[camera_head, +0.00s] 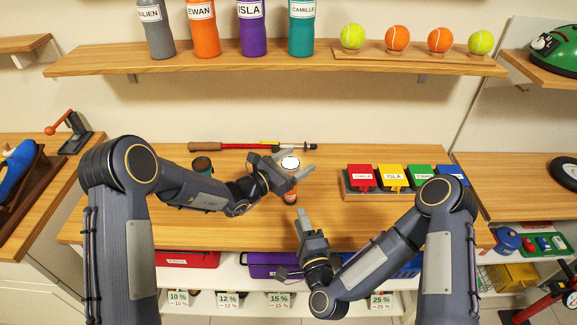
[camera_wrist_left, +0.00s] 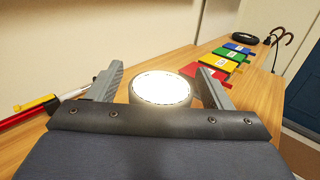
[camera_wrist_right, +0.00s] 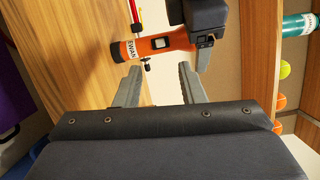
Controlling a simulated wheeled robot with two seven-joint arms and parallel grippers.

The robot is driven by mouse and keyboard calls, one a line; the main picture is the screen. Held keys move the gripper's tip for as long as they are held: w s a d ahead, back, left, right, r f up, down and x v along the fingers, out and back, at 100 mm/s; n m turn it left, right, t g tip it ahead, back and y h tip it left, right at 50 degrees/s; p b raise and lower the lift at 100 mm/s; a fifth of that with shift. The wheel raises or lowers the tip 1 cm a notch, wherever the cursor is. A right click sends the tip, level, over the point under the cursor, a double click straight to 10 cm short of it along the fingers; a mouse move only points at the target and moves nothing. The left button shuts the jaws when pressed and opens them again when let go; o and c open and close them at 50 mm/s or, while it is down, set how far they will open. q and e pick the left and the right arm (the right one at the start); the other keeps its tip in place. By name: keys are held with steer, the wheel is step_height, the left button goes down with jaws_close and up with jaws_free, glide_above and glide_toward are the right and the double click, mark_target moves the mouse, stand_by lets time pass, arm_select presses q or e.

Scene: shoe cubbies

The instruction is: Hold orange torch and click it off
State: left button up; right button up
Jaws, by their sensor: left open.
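The orange torch (camera_head: 291,198) stands upright on the wooden table with its lens glowing white (camera_head: 290,163). My left gripper (camera_head: 297,168) is open, with its fingers either side of the torch's head; the left wrist view shows the bright lens (camera_wrist_left: 160,89) between them. My right gripper (camera_head: 304,214) is lower and nearer, open and empty, pointing at the torch.
A red stick-like tool (camera_head: 230,147) lies behind the torch. A dark brown jar (camera_head: 203,165) stands left. A rack with coloured named blocks (camera_head: 362,177) sits right. A shelf above (camera_head: 200,64) holds named bottles and several balls.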

arm_select(q)
steer(key=c, duration=1)
steer(key=shift+c, duration=0.6)
arm_select(e)
jaws_close()
stand_by(0.6)
steer(key=shift+w+a+r+n+g+y, duration=0.2)
steer(key=shift+w+a+n+g+y, duration=0.1)
steer(key=shift+a+g+y, duration=0.15)
steer(key=shift+a+r+n+g+y, duration=0.2)
steer(key=shift+a+n+g+y, duration=0.3)
steer(key=shift+g, duration=0.65)
steer(key=shift+s+a+r+g, duration=0.15)
steer(key=shift+a+g, duration=0.15)
steer(key=shift+g, duration=0.4)
steer(key=g, duration=0.1)
steer(key=s+g, duration=0.1)
steer(key=shift+s+a+g+y, duration=0.3)
steer(key=shift+a+y, duration=0.05)
steer(key=shift+w+d, duration=0.2)
steer(key=shift+w, duration=1.95)
steer(key=shift+w+d, duration=0.15)
steer(key=shift+w, duration=1.95)
